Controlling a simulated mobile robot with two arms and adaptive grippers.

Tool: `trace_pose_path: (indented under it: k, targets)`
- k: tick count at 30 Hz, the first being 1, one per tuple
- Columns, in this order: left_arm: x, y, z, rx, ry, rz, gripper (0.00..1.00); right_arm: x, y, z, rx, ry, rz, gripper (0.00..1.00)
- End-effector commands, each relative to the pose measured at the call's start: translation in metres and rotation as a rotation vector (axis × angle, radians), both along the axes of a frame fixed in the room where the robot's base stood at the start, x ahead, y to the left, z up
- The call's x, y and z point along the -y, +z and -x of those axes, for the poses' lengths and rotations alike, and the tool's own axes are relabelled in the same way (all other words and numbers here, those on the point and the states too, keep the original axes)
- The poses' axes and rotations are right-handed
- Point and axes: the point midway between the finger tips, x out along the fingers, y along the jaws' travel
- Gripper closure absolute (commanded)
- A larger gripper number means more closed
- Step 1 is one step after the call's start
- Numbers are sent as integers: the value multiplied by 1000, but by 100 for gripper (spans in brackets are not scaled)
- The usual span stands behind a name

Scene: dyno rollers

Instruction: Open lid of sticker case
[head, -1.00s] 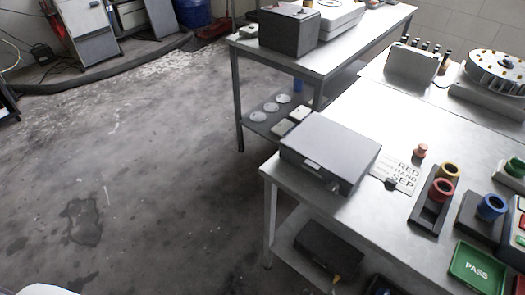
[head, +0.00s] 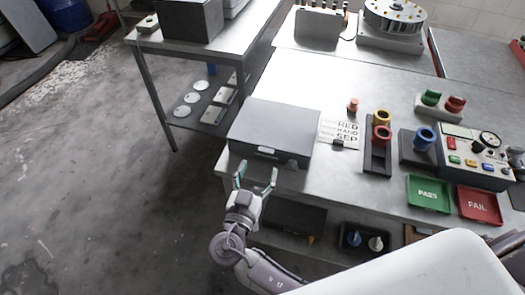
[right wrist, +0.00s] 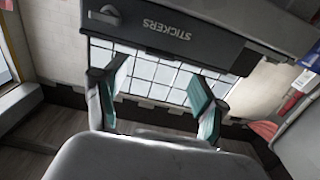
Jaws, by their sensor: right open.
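The sticker case (head: 274,128) is a flat grey box with its lid down, on the left front corner of the metal table. A light latch or label (head: 266,151) shows on its front side. In the right wrist view the dark case front (right wrist: 200,38) reads STICKERS upside down, with a small handle-like latch (right wrist: 104,17) at its left. My right gripper (head: 257,174) is open and empty just in front of the case, at the table's front edge. Its spread fingers (right wrist: 158,88) also show in the right wrist view, apart from the case. My left gripper is out of view.
Right of the case lie a printed card (head: 339,131), a dark stand with red and yellow rings (head: 377,155), a green PASS tray (head: 429,193) and a red FAIL tray (head: 479,206). The lower shelf holds a dark box (head: 293,219). Open floor lies left.

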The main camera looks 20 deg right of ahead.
Motion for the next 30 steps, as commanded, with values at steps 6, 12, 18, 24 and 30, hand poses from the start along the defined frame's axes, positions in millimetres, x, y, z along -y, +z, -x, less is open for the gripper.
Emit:
trace_pose_path:
  k: [6, 12, 18, 24, 30]
  targets:
    - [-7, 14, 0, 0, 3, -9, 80, 22, 2, -32, 0, 0, 4, 29]
    - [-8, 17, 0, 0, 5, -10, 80, 30, 0, -44, -1, 0, 0, 29]
    - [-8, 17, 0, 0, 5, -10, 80, 31, -1, -46, -1, 0, 0, 29]
    - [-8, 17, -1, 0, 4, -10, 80, 31, -1, -46, -1, 0, 0, 46]
    - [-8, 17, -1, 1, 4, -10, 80, 31, -1, -45, -2, 1, 1, 79]
